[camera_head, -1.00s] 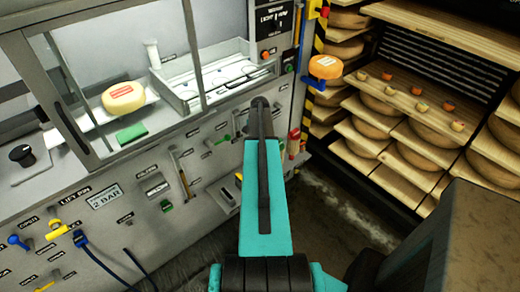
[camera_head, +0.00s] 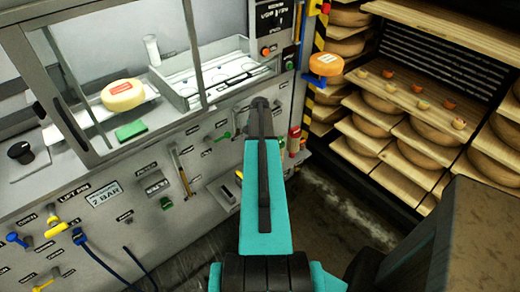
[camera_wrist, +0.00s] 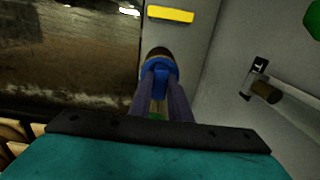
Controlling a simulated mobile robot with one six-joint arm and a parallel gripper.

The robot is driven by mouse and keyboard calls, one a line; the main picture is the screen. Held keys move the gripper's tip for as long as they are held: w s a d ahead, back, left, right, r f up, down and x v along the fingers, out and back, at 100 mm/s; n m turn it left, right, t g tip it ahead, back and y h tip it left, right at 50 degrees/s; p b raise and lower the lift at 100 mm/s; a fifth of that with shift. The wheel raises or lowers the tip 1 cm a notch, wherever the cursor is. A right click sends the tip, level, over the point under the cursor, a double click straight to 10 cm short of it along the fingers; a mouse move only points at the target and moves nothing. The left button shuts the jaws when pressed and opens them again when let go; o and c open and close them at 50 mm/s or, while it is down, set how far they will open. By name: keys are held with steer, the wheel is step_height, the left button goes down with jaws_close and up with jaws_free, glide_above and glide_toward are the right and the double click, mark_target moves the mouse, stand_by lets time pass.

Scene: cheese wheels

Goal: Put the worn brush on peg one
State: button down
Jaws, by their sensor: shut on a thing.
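In the wrist view my gripper (camera_wrist: 160,98) is shut on a blue-bodied brush (camera_wrist: 160,75) with a dark brown end, which points away from me. Its wear cannot be judged at this size. To its right, a short brown-ended peg (camera_wrist: 266,92) sticks out of the grey panel beside a small black label with a light mark that may be a 1. The brush is apart from this peg. In the head view my teal arm reaches toward the panel and hides my gripper and the brush.
The grey panel (camera_head: 110,235) carries labels, knobs, and blue hoses at lower left. A glazed cabinet above holds a cheese wheel (camera_head: 122,95) and a green block (camera_head: 131,130). Wooden shelves (camera_head: 420,100) of cheese wheels stand at right. Some floor (camera_head: 345,215) is clear between them.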

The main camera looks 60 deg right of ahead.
steer(key=c, duration=1.6)
jaws_free()
steer(key=shift+o, duration=0.2)
steer(key=shift+r, duration=0.15)
step_height(320, 180, up, 14)
steer(key=b, duration=0.3)
steer(key=shift+f, duration=0.2)
